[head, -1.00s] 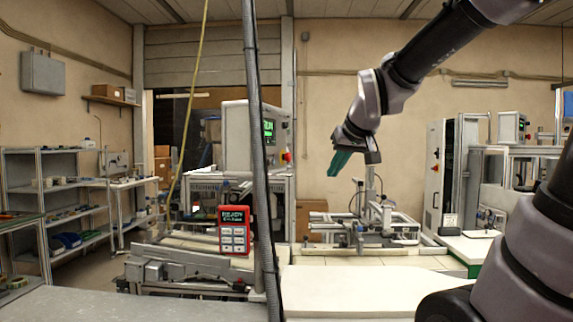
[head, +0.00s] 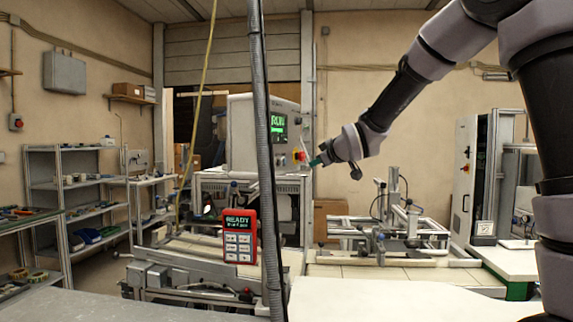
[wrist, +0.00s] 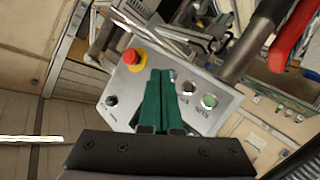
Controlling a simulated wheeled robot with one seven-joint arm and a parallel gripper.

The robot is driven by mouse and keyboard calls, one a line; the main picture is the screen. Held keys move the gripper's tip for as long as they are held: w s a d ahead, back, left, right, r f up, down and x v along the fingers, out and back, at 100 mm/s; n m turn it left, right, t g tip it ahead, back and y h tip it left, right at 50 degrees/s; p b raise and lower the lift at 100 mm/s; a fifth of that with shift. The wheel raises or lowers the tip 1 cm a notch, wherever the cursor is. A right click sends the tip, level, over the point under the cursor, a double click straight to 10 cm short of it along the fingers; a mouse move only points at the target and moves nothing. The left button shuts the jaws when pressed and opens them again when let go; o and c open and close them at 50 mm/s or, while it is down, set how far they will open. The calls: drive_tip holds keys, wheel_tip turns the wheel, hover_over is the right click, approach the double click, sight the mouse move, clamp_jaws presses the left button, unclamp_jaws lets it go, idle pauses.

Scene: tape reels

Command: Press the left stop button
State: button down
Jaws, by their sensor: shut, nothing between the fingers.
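A red mushroom stop button on a yellow base (wrist: 132,58) sits on a grey control panel (wrist: 118,82) in the wrist view. In the head view a red button (head: 299,155) shows on the right side of the grey machine box (head: 240,135). My gripper (head: 317,161) is just right of it and points left at the panel. In the wrist view my green fingers (wrist: 160,74) are together and empty, with their tips beside the red button, to its right. I cannot tell whether they touch the panel.
The panel also has a black knob (wrist: 111,101) and a green button (wrist: 208,101). A grey hose (head: 262,130) hangs in front of the machine. A red pendant reading READY (head: 239,237) stands below. Another red button (head: 15,121) is on the left wall.

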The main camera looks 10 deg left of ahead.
drive_tip(key=w+a, duration=0.2)
drive_tip(key=a, duration=0.6)
drive_tip(key=shift+w+a, duration=0.15)
drive_tip(key=shift+w, duration=0.25)
idle(2.0)
drive_tip(key=shift+w+a, duration=0.15)
drive_tip(key=shift+a, duration=0.25)
drive_tip(key=shift+w+a, duration=0.1)
drive_tip(key=shift+a, duration=0.3)
idle(0.5)
drive_tip(key=shift+d, duration=0.2)
drive_tip(key=shift+s+d, duration=0.25)
drive_tip(key=shift+d, duration=0.3)
drive_tip(key=shift+s+d, duration=0.3)
drive_tip(key=shift+d, duration=0.5)
drive_tip(key=shift+s+d, duration=0.25)
drive_tip(key=shift+d, duration=0.55)
drive_tip(key=shift+s+d, duration=0.3)
drive_tip(key=shift+d, duration=0.5)
